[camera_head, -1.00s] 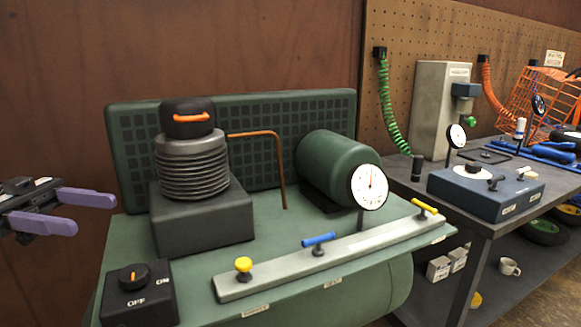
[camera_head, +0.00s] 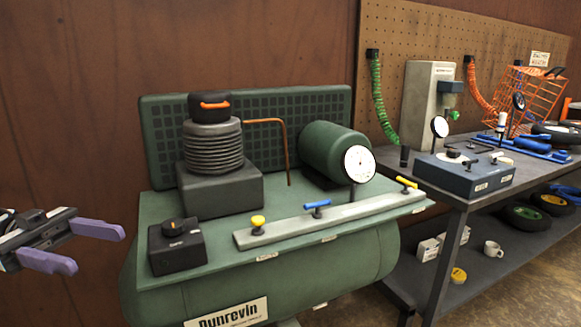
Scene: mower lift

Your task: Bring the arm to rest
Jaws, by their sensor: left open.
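My left gripper (camera_head: 72,246) is at the left edge of the head view, with two purple fingers spread apart and nothing between them. It hangs in free air to the left of the green compressor (camera_head: 300,272), apart from it. The black switch box (camera_head: 177,250) with its knob is the compressor part closest to the gripper. My right gripper is not in view.
The compressor carries a grey manifold bar (camera_head: 335,218) with yellow and blue valve handles, and a round gauge (camera_head: 359,165). A grey workbench (camera_head: 455,196) with a blue box (camera_head: 466,174) stands to the right. Bare brown wall lies behind the gripper.

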